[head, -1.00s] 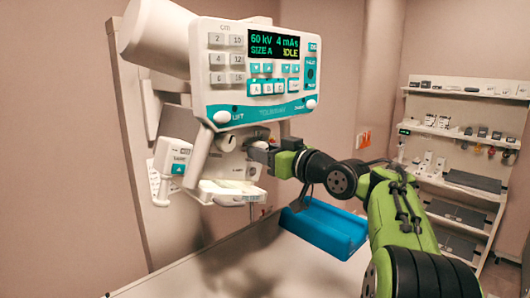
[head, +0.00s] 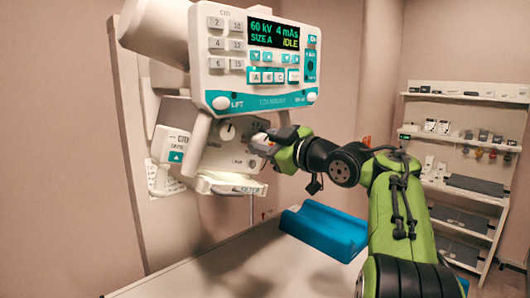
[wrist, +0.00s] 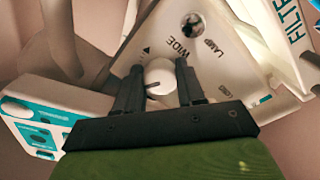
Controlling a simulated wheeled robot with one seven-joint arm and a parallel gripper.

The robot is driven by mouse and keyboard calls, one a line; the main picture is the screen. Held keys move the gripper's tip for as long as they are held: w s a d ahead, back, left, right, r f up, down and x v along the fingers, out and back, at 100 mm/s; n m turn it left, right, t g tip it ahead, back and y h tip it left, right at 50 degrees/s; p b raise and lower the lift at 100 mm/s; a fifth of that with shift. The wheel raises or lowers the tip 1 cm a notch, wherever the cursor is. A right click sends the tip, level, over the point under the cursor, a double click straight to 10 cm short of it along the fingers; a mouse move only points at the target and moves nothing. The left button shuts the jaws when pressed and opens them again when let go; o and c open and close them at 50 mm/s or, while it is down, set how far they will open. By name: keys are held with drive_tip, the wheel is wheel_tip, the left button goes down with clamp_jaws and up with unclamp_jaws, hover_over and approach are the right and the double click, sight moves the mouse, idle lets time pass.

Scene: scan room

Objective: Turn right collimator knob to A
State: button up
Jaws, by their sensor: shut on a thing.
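The white collimator (head: 205,158) hangs below the control panel in the head view. Its left knob (head: 227,131) is uncovered. The right knob (head: 260,138) is partly hidden by my gripper (head: 263,145). In the wrist view the round white right knob (wrist: 160,72) sits between the two dark fingers of my gripper (wrist: 158,82), which is shut on it. A short dark pointer line shows on the knob. A small dark triangle and the word WIDE are printed on the collimator face near it.
The control panel (head: 262,62) hangs just above my gripper and reads SIZE A, IDLE. A filter slot piece (head: 228,187) juts out below the collimator. A blue trough (head: 325,230) lies on the table (head: 215,270). Shelves (head: 465,150) stand at the right.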

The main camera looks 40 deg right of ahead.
drive_tip(key=n+b, duration=0.1)
drive_tip(key=n, duration=0.3)
drive_tip(key=shift+f+n+b, duration=0.1)
drive_tip(key=shift+n+b, duration=0.2)
drive_tip(key=shift+b, duration=0.1)
drive_tip(key=n+b, duration=0.1)
drive_tip(key=n, duration=0.3)
drive_tip(key=shift+n, duration=0.3)
drive_tip(key=o, duration=1)
drive_tip(key=shift+o, duration=0.2)
drive_tip(key=shift+d, duration=0.1)
drive_tip(key=s+d+b, duration=0.2)
drive_tip(key=s, duration=1.3)
drive_tip(key=shift+s, duration=0.3)
